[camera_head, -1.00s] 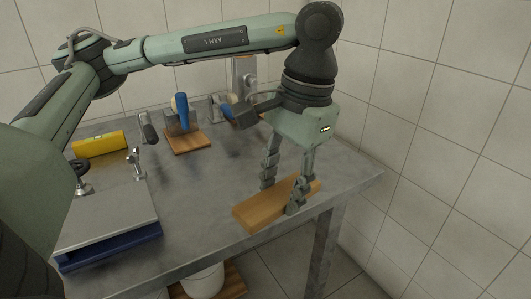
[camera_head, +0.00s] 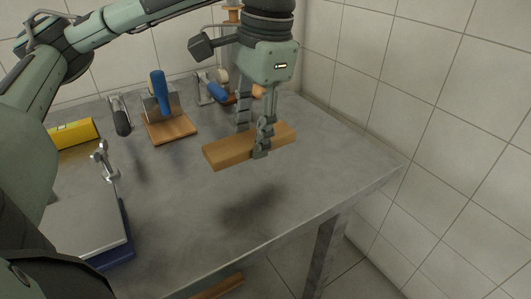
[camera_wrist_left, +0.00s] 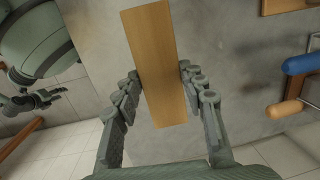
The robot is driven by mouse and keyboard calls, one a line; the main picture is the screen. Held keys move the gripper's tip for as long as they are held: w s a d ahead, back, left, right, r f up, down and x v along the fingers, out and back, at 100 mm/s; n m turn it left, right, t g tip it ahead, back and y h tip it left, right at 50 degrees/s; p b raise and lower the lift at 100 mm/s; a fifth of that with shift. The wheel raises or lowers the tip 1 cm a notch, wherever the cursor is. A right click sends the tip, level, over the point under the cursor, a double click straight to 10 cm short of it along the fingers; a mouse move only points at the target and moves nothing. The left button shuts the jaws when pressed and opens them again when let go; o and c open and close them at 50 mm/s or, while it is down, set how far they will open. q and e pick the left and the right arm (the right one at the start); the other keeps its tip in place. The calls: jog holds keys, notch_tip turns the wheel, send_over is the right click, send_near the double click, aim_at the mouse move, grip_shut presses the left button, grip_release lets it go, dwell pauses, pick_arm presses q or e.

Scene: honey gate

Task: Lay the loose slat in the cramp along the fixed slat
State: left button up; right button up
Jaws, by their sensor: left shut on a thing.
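The loose slat (camera_head: 228,155), a plain light-brown wooden bar, is in my left gripper (camera_head: 252,143). One finger is on each long side, and the slat is roughly level. It is held above the grey table, with its shadow on the bare top below. In the left wrist view the slat (camera_wrist_left: 155,55) runs lengthwise between the fingers (camera_wrist_left: 160,88), its near end reaching past them. I cannot clearly make out the cramp or the fixed slat in these frames.
On the metal table (camera_head: 310,170), a grey plate on a blue base (camera_head: 88,235) stands at the left. A yellow level (camera_head: 72,133), a small metal clamp (camera_head: 103,160) and a blue-handled tool on a wooden board (camera_head: 170,130) stand behind. The right side is clear; tiled wall beyond.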

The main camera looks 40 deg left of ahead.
pick_arm(q)
send_over(263, 163)
jog(key=f, duration=0.2)
jog(key=shift+d+f, duration=0.3)
jog(key=shift+f, duration=2)
jog(key=shift+f, duration=0.15)
jog(key=o, duration=1.3)
